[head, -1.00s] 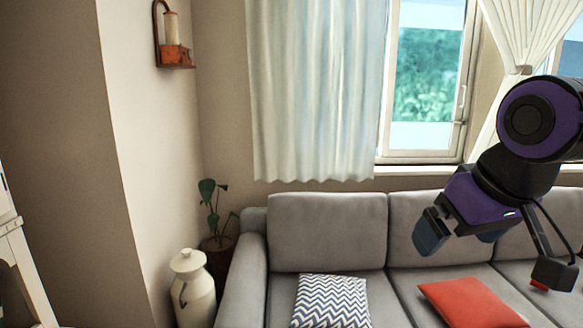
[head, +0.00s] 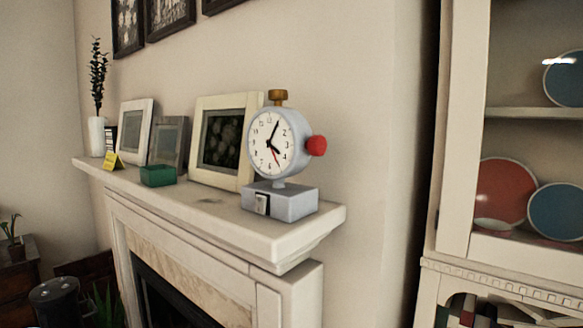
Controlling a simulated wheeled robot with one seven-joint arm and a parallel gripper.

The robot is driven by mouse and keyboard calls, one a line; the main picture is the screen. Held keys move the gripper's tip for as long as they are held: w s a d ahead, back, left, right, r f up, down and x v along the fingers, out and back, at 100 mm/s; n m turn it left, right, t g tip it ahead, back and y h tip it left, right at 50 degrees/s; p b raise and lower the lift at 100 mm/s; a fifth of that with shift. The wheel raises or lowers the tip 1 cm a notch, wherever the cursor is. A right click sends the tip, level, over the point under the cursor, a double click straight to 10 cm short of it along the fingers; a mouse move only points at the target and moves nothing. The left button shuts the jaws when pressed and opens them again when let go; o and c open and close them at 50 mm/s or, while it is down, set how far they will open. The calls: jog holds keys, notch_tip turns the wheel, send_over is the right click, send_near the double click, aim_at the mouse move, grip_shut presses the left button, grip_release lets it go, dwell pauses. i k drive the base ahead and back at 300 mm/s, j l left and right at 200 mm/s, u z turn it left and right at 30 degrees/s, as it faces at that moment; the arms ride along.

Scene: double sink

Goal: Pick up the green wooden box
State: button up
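The green box (head: 158,176) is small and sits on the white mantel shelf (head: 215,209) above a fireplace, near the shelf's front edge. It stands in front of the picture frames and to the left of the large clock. Its top looks open. My gripper is out of view now, so its state does not show.
A grey clock (head: 279,160) stands at the shelf's right end. Frames (head: 226,140) lean behind the box, with a yellow card (head: 113,160) and white vase (head: 96,137) to its left. A cabinet (head: 460,200) with plates stands at right.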

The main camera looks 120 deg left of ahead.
aim_at(159, 175)
jog(key=k+j+u, duration=0.2)
jog(key=k+u, duration=0.25)
jog(key=k+j+u, duration=0.4)
jog(key=k+l, duration=0.05)
jog(key=k, duration=0.05)
